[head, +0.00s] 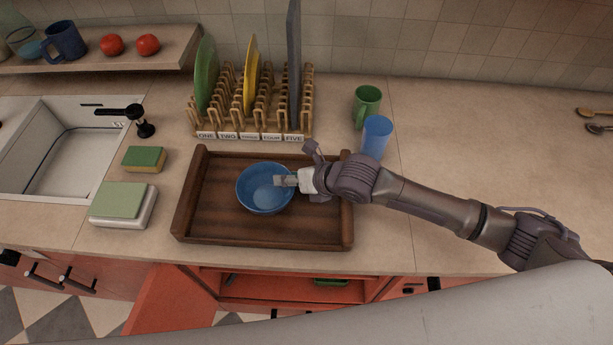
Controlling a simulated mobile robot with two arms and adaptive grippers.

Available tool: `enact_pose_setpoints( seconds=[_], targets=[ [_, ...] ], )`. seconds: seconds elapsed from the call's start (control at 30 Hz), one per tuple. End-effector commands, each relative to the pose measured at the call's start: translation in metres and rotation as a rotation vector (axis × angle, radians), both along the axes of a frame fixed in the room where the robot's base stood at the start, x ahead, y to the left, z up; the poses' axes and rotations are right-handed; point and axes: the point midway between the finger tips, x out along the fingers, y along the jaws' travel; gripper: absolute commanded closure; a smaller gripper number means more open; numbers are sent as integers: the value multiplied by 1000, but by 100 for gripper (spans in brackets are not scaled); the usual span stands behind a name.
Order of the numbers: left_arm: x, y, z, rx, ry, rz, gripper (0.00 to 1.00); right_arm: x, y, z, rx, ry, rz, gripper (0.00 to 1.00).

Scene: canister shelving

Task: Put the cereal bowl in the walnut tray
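The other finger is hidden, so I cannot tell whether the gripper is shut on the rim. My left gripper is not in view.
A wooden plate rack (250,135) with several upright plates stands behind the tray. A blue cup (376,137) and green mug (366,105) stand at the tray's back right. Sponges (144,158) and a sink (70,160) are on the left. A red cabinet door (172,300) hangs open below.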

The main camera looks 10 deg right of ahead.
Motion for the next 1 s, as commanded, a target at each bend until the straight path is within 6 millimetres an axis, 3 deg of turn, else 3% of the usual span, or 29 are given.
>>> enact_pose_setpoints(
  seconds=[0.23, 0.47, 1.0],
  targets=[
    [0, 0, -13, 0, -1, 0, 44, -29, -33, 33, -3, -3, 0, 63],
    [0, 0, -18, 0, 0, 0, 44, -47, -51, 57, -1, 0, -1, 63],
    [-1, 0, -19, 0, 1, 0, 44, -52, -56, 64, 1, 1, -1, 63]
  ],
)
